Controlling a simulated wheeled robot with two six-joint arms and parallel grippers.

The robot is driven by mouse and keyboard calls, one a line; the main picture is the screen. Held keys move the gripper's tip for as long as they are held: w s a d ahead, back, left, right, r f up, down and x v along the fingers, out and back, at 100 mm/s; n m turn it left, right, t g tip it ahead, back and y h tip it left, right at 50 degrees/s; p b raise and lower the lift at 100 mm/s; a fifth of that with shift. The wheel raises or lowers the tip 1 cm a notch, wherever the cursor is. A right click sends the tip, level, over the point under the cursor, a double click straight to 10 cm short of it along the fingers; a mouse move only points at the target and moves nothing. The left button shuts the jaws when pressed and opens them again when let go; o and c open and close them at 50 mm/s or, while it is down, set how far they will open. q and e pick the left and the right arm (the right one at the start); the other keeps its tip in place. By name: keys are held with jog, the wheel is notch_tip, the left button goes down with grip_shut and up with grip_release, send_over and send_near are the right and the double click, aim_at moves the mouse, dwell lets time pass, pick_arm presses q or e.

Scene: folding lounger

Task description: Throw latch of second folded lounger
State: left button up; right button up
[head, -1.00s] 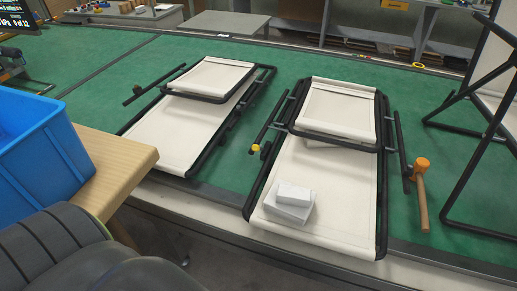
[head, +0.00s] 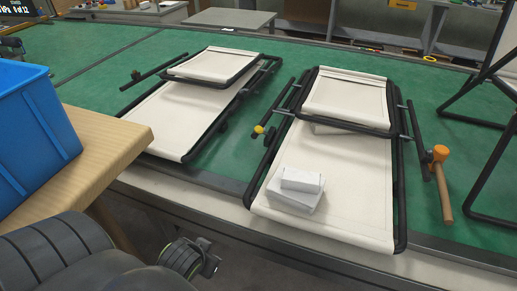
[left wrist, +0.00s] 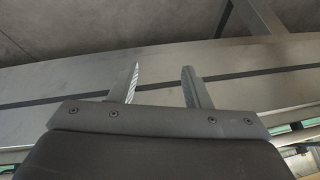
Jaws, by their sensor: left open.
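Two folded loungers with cream fabric and black tube frames lie on the green surface. The right lounger (head: 345,208) has a bar along its left side with a yellow knob (head: 258,129). The left lounger (head: 167,125) has a similar bar with a dark knob (head: 136,75). I cannot tell from the frames which is the second, or the exact latch state. My left gripper (left wrist: 160,86) is open and empty in the left wrist view, facing a grey beam or edge. In the head view my left arm is low at the bottom left, well short of both loungers. My right gripper is not seen.
White boxes (head: 298,190) lie on the right lounger. An orange-headed mallet (head: 444,195) lies to its right. A blue crate (head: 35,135) sits on a wooden table (head: 95,145) at left. A black frame stands far right.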

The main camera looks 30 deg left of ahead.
pick_arm(q)
jog(key=w+a+r+n+t+y, duration=0.1)
jog(key=w+a+r+t, duration=0.15)
jog(key=w+r, duration=0.2)
jog(key=w+a+r+t+y, duration=0.1)
jog(key=w+a+r+t, duration=0.15)
jog(key=w+r, duration=0.2)
jog(key=m+t+h, duration=0.2)
jog(key=t+h, duration=0.1)
jog(key=t, duration=0.5)
send_near(258, 129)
jog(key=w, duration=0.3)
jog(key=w+a+p, duration=0.1)
jog(key=w, duration=0.6)
jog(key=shift+w+a+f+p, duration=0.15)
jog(key=shift+w+f+p, duration=0.1)
jog(key=shift+w+p, duration=0.15)
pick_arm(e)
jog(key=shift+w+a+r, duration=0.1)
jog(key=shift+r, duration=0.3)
pick_arm(q)
jog(key=shift+s, duration=0.1)
grip_shut()
